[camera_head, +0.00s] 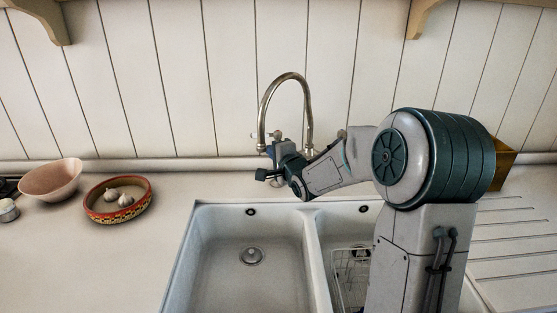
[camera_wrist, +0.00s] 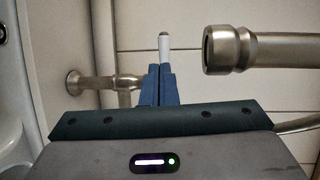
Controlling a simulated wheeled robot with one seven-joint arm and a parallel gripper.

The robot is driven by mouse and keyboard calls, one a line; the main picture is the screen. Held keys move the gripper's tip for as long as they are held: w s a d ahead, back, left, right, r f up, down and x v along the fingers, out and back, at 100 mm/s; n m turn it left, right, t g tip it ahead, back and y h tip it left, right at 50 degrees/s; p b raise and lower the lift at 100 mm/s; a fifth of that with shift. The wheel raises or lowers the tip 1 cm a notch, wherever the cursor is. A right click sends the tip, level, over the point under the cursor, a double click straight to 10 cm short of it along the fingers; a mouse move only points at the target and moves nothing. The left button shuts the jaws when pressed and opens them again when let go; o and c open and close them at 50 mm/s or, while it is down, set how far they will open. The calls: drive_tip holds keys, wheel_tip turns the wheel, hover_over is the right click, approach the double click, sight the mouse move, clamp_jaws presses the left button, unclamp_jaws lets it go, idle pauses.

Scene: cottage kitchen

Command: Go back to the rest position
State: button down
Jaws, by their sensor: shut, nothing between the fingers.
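My gripper (camera_head: 268,164) is in front of the curved metal tap (camera_head: 264,100), above the back edge of the double sink (camera_head: 192,240). In the wrist view its two blue fingers (camera_wrist: 159,72) are shut together with nothing between them. The tap's spout end (camera_wrist: 215,50) is to the right of the fingers, apart from them. A small light-coloured rod with a dark tip (camera_wrist: 164,46) shows just beyond the fingertips; I cannot tell whether they touch it. My arm reaches in from the right and hides part of the right basin.
A red patterned bowl (camera_head: 97,212) with garlic (camera_head: 125,200) and a pink bowl (camera_head: 50,181) stand on the left counter. A wire rack (camera_head: 350,268) sits in the right basin. A wooden object (camera_head: 505,160) is behind my arm. The left basin looks empty.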

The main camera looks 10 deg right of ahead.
drive_tip(key=s+d+f+n+g+h, duration=0.1)
drive_tip(key=s+n+g, duration=0.5)
drive_tip(key=s, duration=1.3)
drive_tip(key=s+d+f+n+g+h, duration=0.1)
drive_tip(key=s+f+n+g+h, duration=0.2)
drive_tip(key=s, duration=1.7)
wheel_tip(320, 180, down, 2)
drive_tip(key=n+g, duration=0.4)
drive_tip(key=n, duration=0.2)
drive_tip(key=shift+d, duration=0.15)
